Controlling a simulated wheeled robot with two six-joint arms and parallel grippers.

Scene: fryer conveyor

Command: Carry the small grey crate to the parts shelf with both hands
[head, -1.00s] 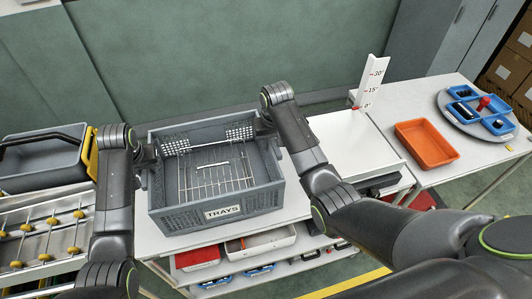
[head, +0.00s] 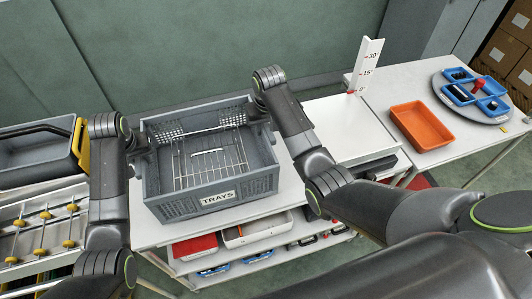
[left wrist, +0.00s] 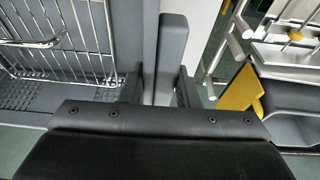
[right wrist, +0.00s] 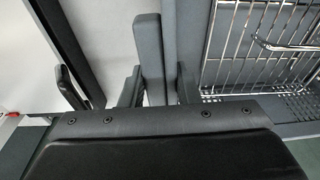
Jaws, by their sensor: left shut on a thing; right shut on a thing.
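The grey crate (head: 178,207) with a "TRAYS" label on its front wall is upright over the white top (head: 152,232) of a shelf unit. A wire rack (head: 210,165) lies inside it. My left gripper (head: 142,150) is at the crate's left side, and my right gripper (head: 258,112) is at its right side. In the left wrist view my left fingers (left wrist: 158,88) are shut on an upright grey handle of the crate. In the right wrist view my right fingers (right wrist: 157,88) are shut on the matching handle. Whether the crate's bottom touches the top is hidden.
A roller rack (head: 45,220) and a grey bin (head: 38,150) with a yellow side are at left. A white platform with an angle scale (head: 366,65) is right of the crate. Beyond it are an orange tray (head: 421,126) and a round turntable (head: 490,115). Trays fill the lower shelf.

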